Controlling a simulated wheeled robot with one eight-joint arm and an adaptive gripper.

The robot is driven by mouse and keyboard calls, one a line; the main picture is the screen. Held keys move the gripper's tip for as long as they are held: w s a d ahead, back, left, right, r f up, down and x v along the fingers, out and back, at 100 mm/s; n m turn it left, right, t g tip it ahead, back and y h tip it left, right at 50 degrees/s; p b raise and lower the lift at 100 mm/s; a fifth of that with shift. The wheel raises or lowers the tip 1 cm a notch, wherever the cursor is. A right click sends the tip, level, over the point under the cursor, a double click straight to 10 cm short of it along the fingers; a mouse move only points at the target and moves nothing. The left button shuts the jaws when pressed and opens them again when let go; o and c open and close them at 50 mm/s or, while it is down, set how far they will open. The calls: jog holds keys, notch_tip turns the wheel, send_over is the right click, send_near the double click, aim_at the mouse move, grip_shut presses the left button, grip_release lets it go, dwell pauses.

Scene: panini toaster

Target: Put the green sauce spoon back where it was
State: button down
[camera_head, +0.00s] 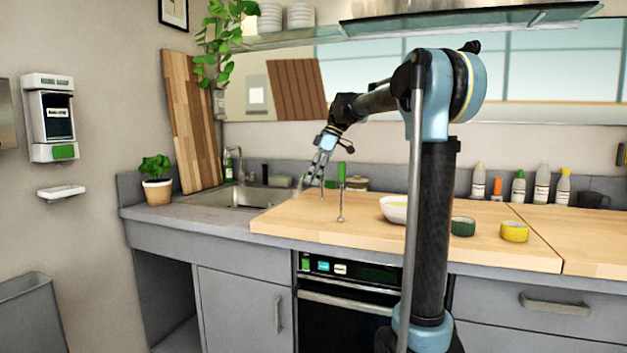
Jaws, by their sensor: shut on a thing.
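The green sauce spoon (341,174) has a green handle and a thin metal shaft. It hangs upright with its head down, over the wooden worktop left of the white bowl. My gripper (318,176) is beside the green handle and shut on the spoon. The exact contact is too small to make out. A small green cup (463,227) and a small yellow cup (514,232) stand on the worktop to the right.
The white bowl (394,209) stands on the wooden worktop (300,226), partly behind my arm. Several bottles (541,184) line the back right. A sink (235,196) lies to the left. The worktop's front middle is clear.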

jog(key=shift+f, duration=2.6)
jog(key=shift+f, duration=0.35)
jog(key=c, duration=1.4)
grip_release()
jog(key=shift+c, duration=0.2)
jog(key=shift+v, duration=1.5)
